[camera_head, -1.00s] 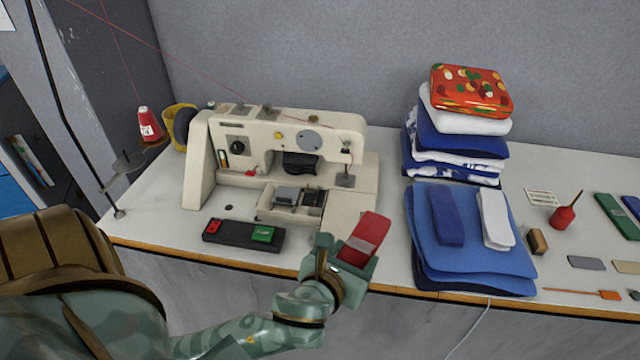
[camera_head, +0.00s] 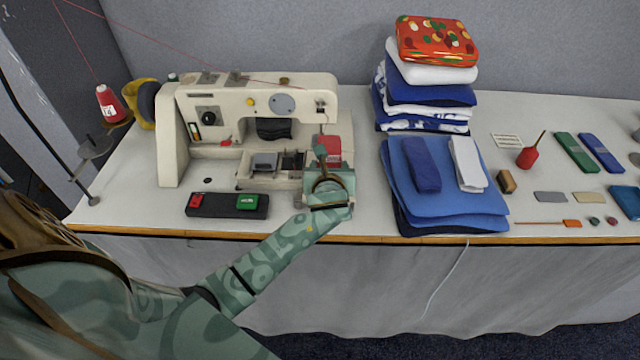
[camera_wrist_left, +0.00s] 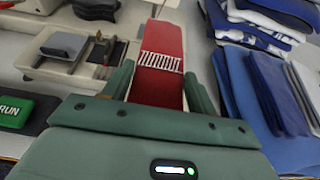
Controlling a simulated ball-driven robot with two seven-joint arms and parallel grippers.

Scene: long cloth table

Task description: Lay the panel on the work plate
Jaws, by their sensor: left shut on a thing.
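The red panel (camera_head: 331,147) is a small folded cloth piece with a pale stitched patch, which shows in the wrist view (camera_wrist_left: 169,45). My left gripper (camera_head: 326,165) is shut on its near end, with one green finger on each side. The panel's far end points away from me, over the right part of the sewing machine's pale bed (camera_head: 349,151). This flat bed appears to be the work plate. The gripper and panel hide part of it. I cannot tell whether the panel touches it. My right gripper is out of view.
The sewing machine (camera_head: 250,100) stands behind and left of the gripper. A black control box (camera_head: 225,207) with red and green buttons lies left of it. Blue folded cloths (camera_head: 465,205) lie close on the right. A thread cone (camera_head: 110,105) stands far left.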

